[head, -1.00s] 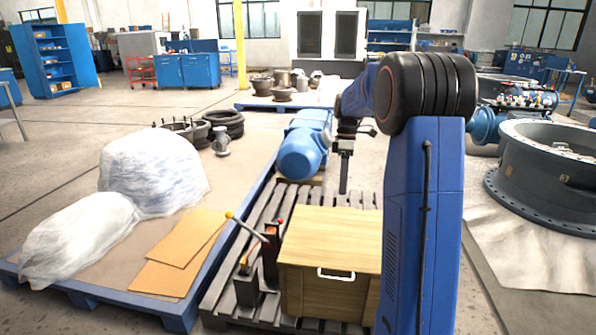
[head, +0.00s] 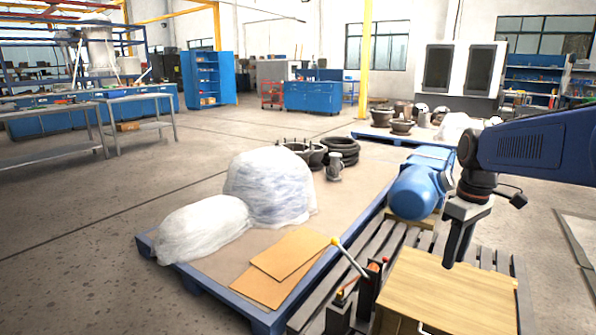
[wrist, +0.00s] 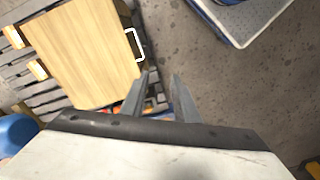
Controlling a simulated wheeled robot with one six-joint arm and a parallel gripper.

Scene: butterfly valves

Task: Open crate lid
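The wooden crate (head: 445,300) stands on a grey slatted pallet at the lower right of the head view, its flat lid closed. Its white handle, on the front face, shows in the wrist view (wrist: 139,45) and is mostly cut off in the head view. In the wrist view the crate (wrist: 85,50) lies at the upper left. My gripper (wrist: 160,85) is open and empty, its two fingers apart near the crate's corner in the picture. In the head view my gripper (head: 456,255) points down over the lid's far part, seemingly above it; the height is unclear.
A lever with a yellow knob (head: 335,241) and a red-tipped part stand just left of the crate. A blue motor (head: 415,193) lies behind it. A blue pallet (head: 225,280) with wrapped bundles (head: 270,187) and cardboard sheets is to the left. Open floor lies farther left.

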